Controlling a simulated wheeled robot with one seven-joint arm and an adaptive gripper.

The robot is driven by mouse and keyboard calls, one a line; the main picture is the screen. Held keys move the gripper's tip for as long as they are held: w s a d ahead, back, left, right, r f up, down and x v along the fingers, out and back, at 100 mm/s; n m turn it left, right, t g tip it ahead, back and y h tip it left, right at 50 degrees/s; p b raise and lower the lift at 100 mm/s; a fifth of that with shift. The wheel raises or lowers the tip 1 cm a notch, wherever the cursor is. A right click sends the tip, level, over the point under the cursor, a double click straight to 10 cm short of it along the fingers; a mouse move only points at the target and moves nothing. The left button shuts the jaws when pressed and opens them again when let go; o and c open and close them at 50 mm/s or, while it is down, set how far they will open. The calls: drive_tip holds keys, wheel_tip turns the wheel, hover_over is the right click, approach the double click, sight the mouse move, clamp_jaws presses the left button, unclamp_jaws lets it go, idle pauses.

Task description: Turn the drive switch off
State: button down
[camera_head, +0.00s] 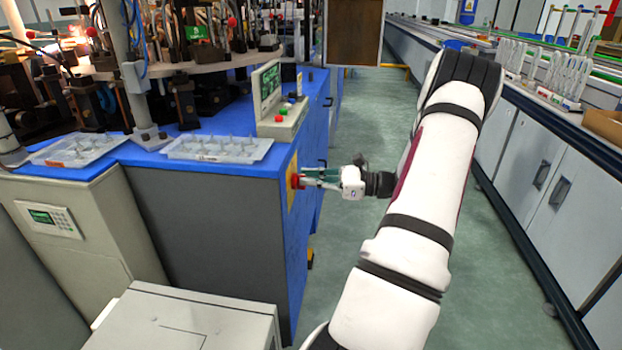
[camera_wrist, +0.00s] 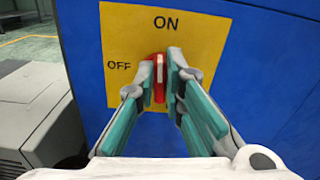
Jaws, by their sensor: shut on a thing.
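The drive switch is a red rotary knob (camera_wrist: 159,72) with a white stripe, on a yellow plate (camera_wrist: 205,42) fixed to the blue cabinet side. The plate is marked ON above the knob and OFF to its left. The white stripe stands about upright, toward ON. My gripper (camera_wrist: 160,82) is shut on the knob, with one finger on each side of it. In the head view the red knob (camera_head: 296,181) shows at the fingertips of my gripper (camera_head: 308,178), at the cabinet's right side. The fingers hide part of the knob.
The blue machine cabinet (camera_head: 215,215) fills the left, with clear trays (camera_head: 218,149) and a small control panel (camera_head: 282,118) on top. A grey box (camera_head: 190,318) stands in front. A long bench with grey cabinets (camera_head: 535,165) runs along the right. The green aisle floor between is clear.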

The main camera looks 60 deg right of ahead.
drive_tip(key=n, duration=0.8)
drive_tip(key=shift+s+a+f, duration=0.2)
drive_tip(key=shift+a+f, duration=0.1)
drive_tip(key=shift+a, duration=0.05)
drive_tip(key=n, duration=0.1)
drive_tip(key=n+b, duration=0.1)
drive_tip(key=n, duration=0.1)
drive_tip(key=n+b, duration=0.1)
drive_tip(key=shift+a+f, duration=0.1)
drive_tip(key=shift+f, duration=0.15)
drive_tip(key=shift+s+f+n+b, duration=0.15)
drive_tip(key=shift+n+b, duration=1.1)
drive_tip(key=shift+n, duration=0.95)
drive_tip(key=c, duration=1.7)
unclamp_jaws()
drive_tip(key=v, duration=1.1)
drive_tip(key=shift+s, duration=0.4)
